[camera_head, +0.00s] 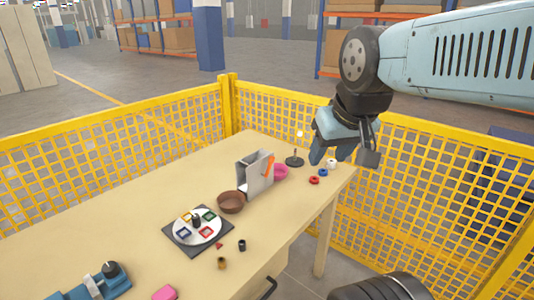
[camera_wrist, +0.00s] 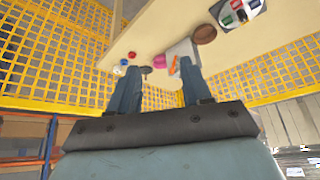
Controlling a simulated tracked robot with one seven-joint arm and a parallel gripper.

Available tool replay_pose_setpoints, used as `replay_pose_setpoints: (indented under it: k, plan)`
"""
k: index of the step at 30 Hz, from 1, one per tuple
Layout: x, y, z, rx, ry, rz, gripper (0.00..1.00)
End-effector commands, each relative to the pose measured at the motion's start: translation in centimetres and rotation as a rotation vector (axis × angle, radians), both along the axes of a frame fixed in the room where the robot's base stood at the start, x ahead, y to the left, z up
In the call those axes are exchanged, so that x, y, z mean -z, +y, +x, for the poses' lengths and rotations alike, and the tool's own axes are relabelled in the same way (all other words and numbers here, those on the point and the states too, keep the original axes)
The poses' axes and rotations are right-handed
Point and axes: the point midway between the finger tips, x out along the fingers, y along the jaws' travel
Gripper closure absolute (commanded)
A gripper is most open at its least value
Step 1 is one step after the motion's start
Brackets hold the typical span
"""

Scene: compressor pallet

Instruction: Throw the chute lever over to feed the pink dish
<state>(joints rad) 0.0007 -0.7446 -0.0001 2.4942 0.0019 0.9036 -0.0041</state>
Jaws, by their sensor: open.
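The chute is a grey upright box (camera_head: 250,175) on the wooden table, with an orange lever (camera_head: 268,166) on its right face, tilted in the picture. In the wrist view my gripper (camera_wrist: 158,88) is open and empty. The orange lever (camera_wrist: 174,64) and the pink dish (camera_wrist: 159,61) show beyond the fingers there.
A black-based post (camera_head: 294,161) stands between chute and gripper. Red (camera_head: 314,180), blue (camera_head: 323,172) and white rings lie near the right edge. A round plate with coloured squares (camera_head: 186,238) lies left of the brown dish. Yellow mesh fencing (camera_head: 120,150) runs behind the table.

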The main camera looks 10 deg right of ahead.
Motion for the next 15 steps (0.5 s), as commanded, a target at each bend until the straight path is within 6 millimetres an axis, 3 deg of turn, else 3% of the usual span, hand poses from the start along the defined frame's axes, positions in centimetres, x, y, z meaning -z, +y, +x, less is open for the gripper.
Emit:
replay_pose_setpoints:
  k: [5,15]
  plan:
    - [-1.0,-0.1,2.1,-0.019,0.045,0.002,0.52]
    - [-3.3,-0.2,10.5,-0.118,0.200,0.025,0.52]
